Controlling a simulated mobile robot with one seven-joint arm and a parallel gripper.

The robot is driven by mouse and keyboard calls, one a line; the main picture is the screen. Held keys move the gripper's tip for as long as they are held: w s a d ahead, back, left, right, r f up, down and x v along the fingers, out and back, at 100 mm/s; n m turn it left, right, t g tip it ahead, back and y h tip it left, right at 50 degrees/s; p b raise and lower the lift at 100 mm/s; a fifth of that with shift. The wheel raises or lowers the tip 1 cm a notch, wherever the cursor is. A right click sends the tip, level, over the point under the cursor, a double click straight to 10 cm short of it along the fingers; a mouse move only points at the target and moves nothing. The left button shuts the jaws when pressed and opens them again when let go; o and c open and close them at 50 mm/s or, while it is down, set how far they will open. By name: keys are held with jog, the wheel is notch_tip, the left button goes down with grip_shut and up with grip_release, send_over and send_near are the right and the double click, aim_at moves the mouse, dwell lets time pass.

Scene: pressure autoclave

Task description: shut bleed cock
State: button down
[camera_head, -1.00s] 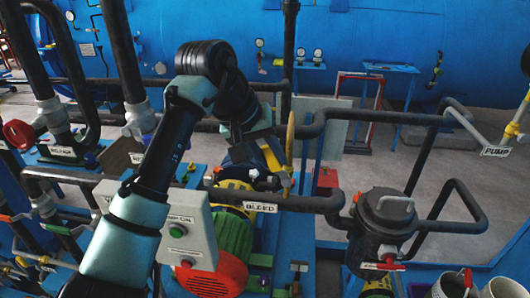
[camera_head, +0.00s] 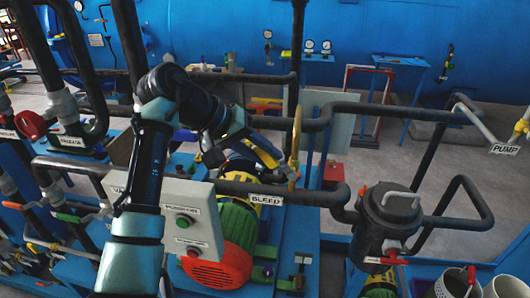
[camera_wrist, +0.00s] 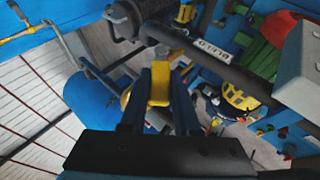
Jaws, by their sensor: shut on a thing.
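The bleed cock's yellow lever (camera_head: 296,142) stands roughly upright beside the dark pipe, just right of the white BLEED label (camera_head: 266,200). My gripper (camera_head: 284,172) reaches down to it from the upper left. In the wrist view, my gripper (camera_wrist: 160,88) has its two dark fingers on either side of a yellow lever piece (camera_wrist: 159,84) and is shut on it. The lever's pivot shows just beyond, at the dark pipe. The BLEED label (camera_wrist: 213,47) appears upside down there. The exact finger contact is hidden in the head view.
A dark filter pot (camera_head: 388,215) with a red lever stands right of the cock. A grey push-button box (camera_head: 178,215) and a green-and-red motor (camera_head: 230,245) lie below my arm. Dark pipes (camera_head: 390,112) cross behind. Open floor shows at the right.

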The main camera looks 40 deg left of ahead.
jog(key=c, duration=0.6)
grip_release()
jog(key=shift+c, duration=0.2)
jog(key=b+v, duration=0.4)
jog(key=v, duration=0.9)
jog(key=shift+f, duration=0.1)
jog(key=shift+c, duration=0.3)
